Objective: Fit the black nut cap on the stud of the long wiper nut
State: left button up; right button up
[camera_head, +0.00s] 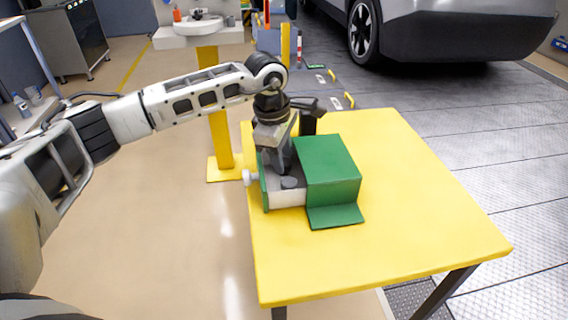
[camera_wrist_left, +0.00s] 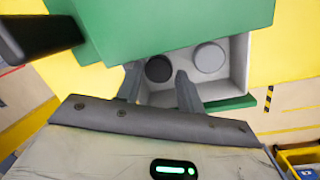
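My left gripper (camera_head: 284,168) points down into the white compartment (camera_wrist_left: 238,66) of a green box on the yellow table. In the left wrist view its two fingers (camera_wrist_left: 157,78) stand apart on either side of a black round cap (camera_wrist_left: 158,68), with no clear contact. A grey round cap (camera_wrist_left: 208,57) sits beside the black one; a round grey top (camera_head: 290,182) also shows in the head view. I cannot make out a stud or a long wiper nut. My right gripper is not in view.
The green box (camera_head: 330,160) has a cover over its right part and a white knob (camera_head: 248,178) at its left side. A black upright thing (camera_head: 309,123) shows behind it. The right part of the yellow table (camera_head: 420,200) is clear. A car (camera_head: 455,30) stands behind.

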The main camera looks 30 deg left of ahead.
pick_arm(q)
jog(key=shift+w+f, duration=0.1)
jog(key=shift+f, duration=0.65)
jog(key=c, duration=0.6)
jog(key=shift+r, duration=0.15)
